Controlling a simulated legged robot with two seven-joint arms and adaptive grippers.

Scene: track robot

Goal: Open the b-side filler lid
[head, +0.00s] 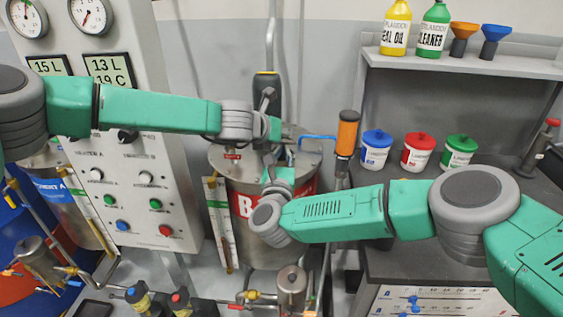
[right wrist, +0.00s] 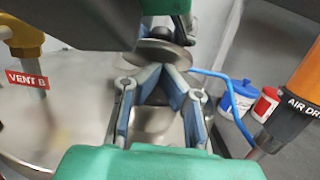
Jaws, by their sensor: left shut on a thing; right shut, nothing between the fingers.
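The B tank (head: 243,200), a steel drum with a red B label, stands in the middle of the head view. In the right wrist view its filler lid (right wrist: 152,57), a round metal disc with a dark knob (right wrist: 160,35), is above the tank top. My left gripper (head: 268,150) comes down from above and is shut, apparently on the lid's knob; its fingertips are largely hidden. My right gripper (right wrist: 160,72) is shut and empty, its blue-padded fingers meeting just below or against the disc's near edge. Whether it touches the lid, I cannot tell.
A red VENT B tag (right wrist: 27,79) hangs by a brass fitting at left. An orange-handled air drill (head: 346,133) and a blue hose (head: 315,137) are right of the tank. The gauge panel (head: 140,205) stands left; a bench with coloured tubs (head: 418,153) stands right.

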